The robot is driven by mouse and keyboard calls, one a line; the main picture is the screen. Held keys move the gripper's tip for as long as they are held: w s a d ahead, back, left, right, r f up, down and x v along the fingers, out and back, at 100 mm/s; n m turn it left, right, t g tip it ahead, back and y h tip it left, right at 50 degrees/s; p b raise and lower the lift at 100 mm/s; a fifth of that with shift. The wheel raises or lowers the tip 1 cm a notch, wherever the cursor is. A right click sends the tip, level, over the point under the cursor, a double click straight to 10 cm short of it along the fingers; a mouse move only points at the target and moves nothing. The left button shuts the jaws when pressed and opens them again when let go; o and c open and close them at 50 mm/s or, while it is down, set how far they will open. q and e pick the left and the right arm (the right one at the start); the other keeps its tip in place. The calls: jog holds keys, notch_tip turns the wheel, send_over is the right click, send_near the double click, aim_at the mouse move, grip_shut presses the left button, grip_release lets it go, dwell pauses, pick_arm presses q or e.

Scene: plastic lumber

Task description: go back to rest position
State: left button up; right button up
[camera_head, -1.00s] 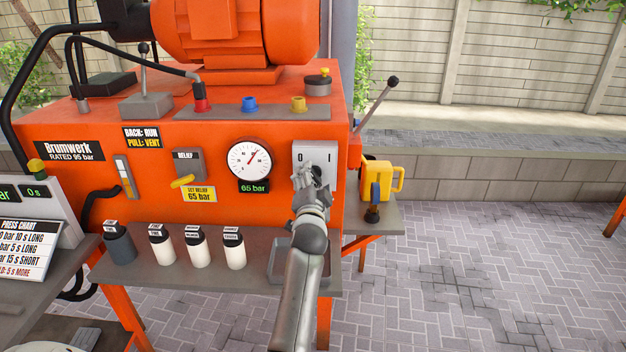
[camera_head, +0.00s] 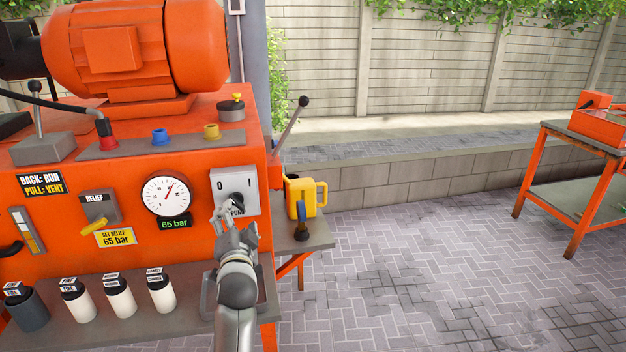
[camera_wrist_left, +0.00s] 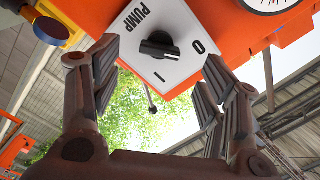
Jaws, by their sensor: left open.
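My left gripper (camera_head: 234,226) is in front of the orange machine (camera_head: 60,215), just below and in front of the white pump switch plate (camera_head: 250,200). In the left wrist view the gripper (camera_wrist_left: 160,75) is open, with its two fingers spread apart. The black knob (camera_wrist_left: 159,46) of the switch shows between the fingers, with the marks 0, I and PUMP around it. No finger appears closed on the knob. I cannot tell the exact gap between the gripper and the plate. My right gripper is out of view.
A gauge (camera_head: 167,194) with a 65 bar readout and a yellow relief handle (camera_head: 95,228) are to the left. Several bottles (camera_head: 118,298) stand on the shelf below. A yellow jug (camera_head: 306,196) is at right. An orange table (camera_head: 570,170) stands far right; paving between is clear.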

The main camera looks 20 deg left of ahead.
pick_arm(q)
jog(key=s+d+f+n+g+h, duration=0.1)
jog(key=s+d+f+g+h, duration=0.15)
jog(key=s+d+f, duration=0.4)
jog(key=s+d+f+n+g+h, duration=0.1)
jog(key=s+d+f+g+h, duration=0.15)
jog(key=s+f, duration=0.65)
jog(key=s+d+f+g+h, duration=0.25)
jog(key=s+d+f, duration=0.25)
jog(key=s, duration=0.6)
jog(key=s+d+f+g+h, duration=0.2)
jog(key=s+d+g, duration=0.3)
jog(key=s, duration=0.6)
notch_tip(320, 180, down, 26)
jog(key=s+a+f+g, duration=0.2)
jog(key=s+a+f, duration=0.1)
jog(key=s+f, duration=1.3)
jog(key=shift+s+f, duration=0.15)
jog(key=shift+s, duration=0.8)
